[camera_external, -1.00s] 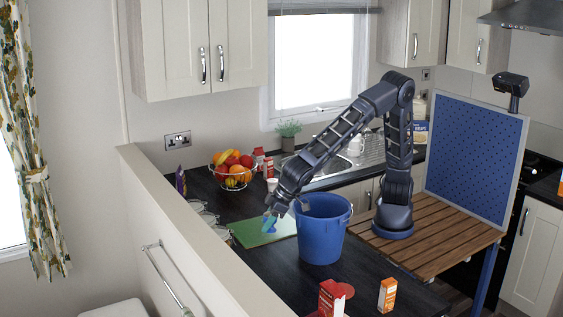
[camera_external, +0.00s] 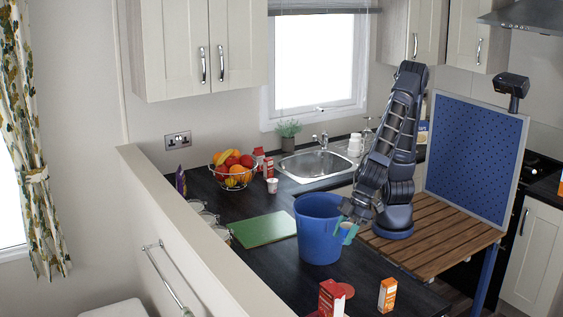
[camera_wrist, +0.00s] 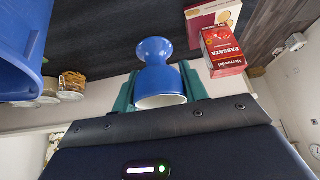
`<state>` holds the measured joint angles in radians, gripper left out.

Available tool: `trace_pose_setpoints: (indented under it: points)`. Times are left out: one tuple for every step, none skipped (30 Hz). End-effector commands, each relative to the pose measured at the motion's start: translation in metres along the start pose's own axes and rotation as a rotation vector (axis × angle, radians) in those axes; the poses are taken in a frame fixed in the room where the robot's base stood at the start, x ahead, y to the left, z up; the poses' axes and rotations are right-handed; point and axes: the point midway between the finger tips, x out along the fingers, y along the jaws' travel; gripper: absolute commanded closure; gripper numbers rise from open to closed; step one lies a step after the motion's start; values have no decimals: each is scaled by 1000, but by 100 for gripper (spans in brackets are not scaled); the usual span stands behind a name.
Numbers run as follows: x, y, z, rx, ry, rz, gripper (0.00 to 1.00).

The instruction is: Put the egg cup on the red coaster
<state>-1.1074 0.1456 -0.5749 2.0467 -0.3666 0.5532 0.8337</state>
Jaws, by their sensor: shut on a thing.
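The blue egg cup (camera_wrist: 158,75) is between the teal fingers of my gripper (camera_wrist: 160,90) in the wrist view, with its white-lined mouth toward the wrist. My gripper is shut on it. The red coaster (camera_external: 346,289) lies on the counter near the front, partly hidden by a red and white carton. My gripper is above and behind it, apart from it.
The red carton (camera_external: 329,298) stands beside the coaster; an orange and white carton (camera_external: 387,294) stands to its right. The blue bucket (camera_external: 319,240) is close to my gripper. A green board (camera_external: 262,229) lies left of the bucket. Bare counter lies between bucket and coaster.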

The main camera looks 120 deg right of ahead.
Motion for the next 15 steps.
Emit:
trace_pose_setpoints:
  points:
    - [5,-1,4,-4,-2,1,80]
    - [9,-1,7,-4,-3,2,80]
    - [15,-1,10,-5,-3,2,80]
    - [20,0,14,-4,-4,3,80]
    - [25,0,16,-4,-3,3,80]
    - [33,0,21,-5,-4,4,80]
    - [39,0,24,-5,-4,4,80]
    - [45,0,28,-5,-4,4,80]
    - [52,0,32,-4,-3,4,80]
    - [58,0,35,-4,-3,4,80]
    - [63,0,38,-4,-3,4,80]
    - [71,0,43,-3,-4,5,80]
    - [77,0,46,-3,-4,4,80]
    - [82,0,49,-3,-4,4,80]
    - [90,0,53,-3,-3,4,80]
